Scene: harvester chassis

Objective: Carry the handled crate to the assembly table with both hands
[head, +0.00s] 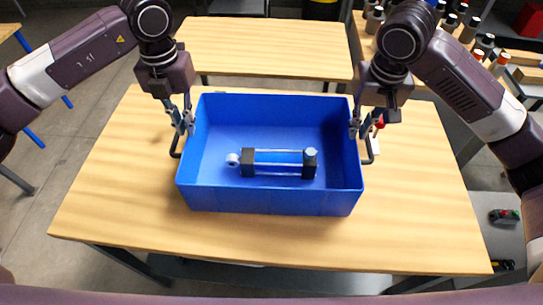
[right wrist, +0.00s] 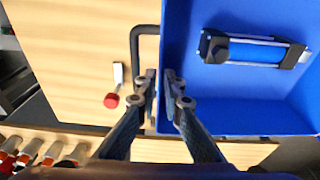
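The blue handled crate (head: 270,202) stands on the near wooden table, with a dark bar handle on each short side. A cylinder part (head: 278,163) with black end blocks and shiny rods lies inside it. My left gripper (head: 184,128) is at the crate's left rim, its fingers close together. My right gripper (head: 358,130) is at the right rim. In the right wrist view its fingertips (right wrist: 161,76) sit closed in on the crate wall, one inside the crate, one outside beside the handle (right wrist: 134,48). Which table is the assembly table cannot be told.
Behind, across a gap, stands another wooden table (head: 265,45), mostly bare. A table (head: 515,60) with several small parts is at the back right.

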